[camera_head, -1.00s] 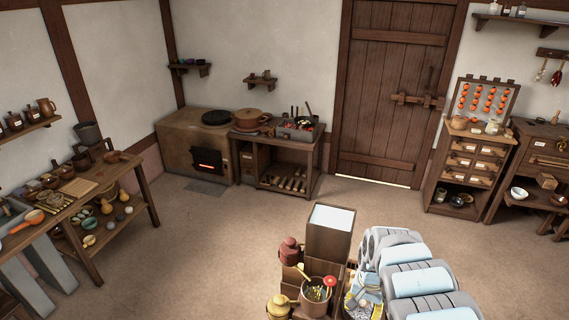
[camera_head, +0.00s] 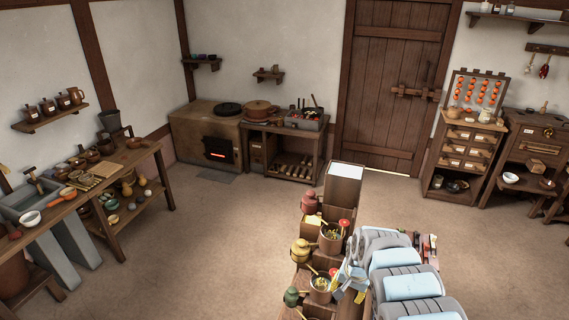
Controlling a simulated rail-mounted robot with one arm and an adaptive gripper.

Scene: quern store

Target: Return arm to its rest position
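My grey-and-white arm (camera_head: 412,286) is at the bottom centre-right of the head view, its links bunched close together. It appears just to the right of a wooden stand (camera_head: 300,277) crowded with pots. I cannot tell whether the arm touches anything on the stand.
The stand holds a tall open-topped box (camera_head: 343,187), a yellow pot (camera_head: 301,251) and a red jar (camera_head: 309,203). A laden workbench (camera_head: 150,152) stands left, a stove (camera_head: 205,135) at the back, a drawer cabinet (camera_head: 462,150) right. The middle floor is open.

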